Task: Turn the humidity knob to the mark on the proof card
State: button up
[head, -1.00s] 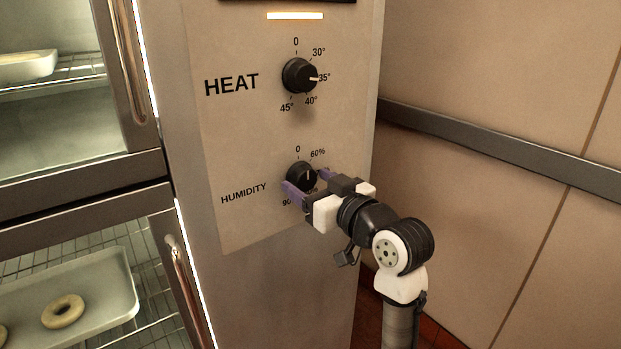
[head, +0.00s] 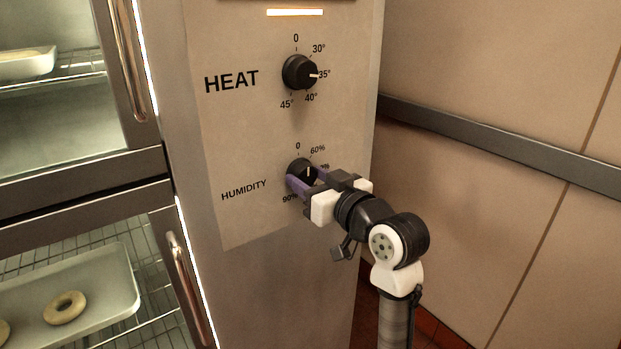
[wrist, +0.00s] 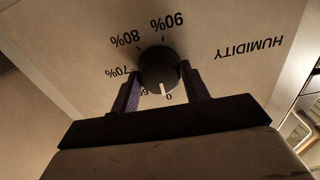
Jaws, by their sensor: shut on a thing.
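The black humidity knob (head: 301,170) is low on the metal panel and also shows in the wrist view (wrist: 158,70). Its dial reads 0, 60%, 70%, 80% and 90%. In the upside-down wrist view its white pointer line is between 0 and 60%, closer to 0. My gripper (head: 309,178) is shut on the knob, with one purple finger on each side; it also shows in the wrist view (wrist: 160,84). The fingers partly cover the 60% and 70% marks. I see no proof card.
The heat knob (head: 299,73) is above, its pointer near 35°. A lit strip (head: 295,12) is at the panel top. At left are oven doors with metal handles (head: 179,268) and a tray (head: 120,270) with rings of dough. A wall rail (head: 480,140) runs at right.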

jog(key=m+p, duration=0.4)
jog(key=m, duration=0.1)
jog(key=shift+r, duration=0.2)
jog(key=shift+f+m+p, duration=0.15)
jog(key=shift+m+p, duration=1.85)
jog(key=shift+m, duration=0.2)
jog(key=o, duration=1)
jog(key=b+v, duration=0.3)
jog(key=v, duration=1)
jog(key=shift+s+d, duration=0.25)
jog(key=shift+s, duration=0.1)
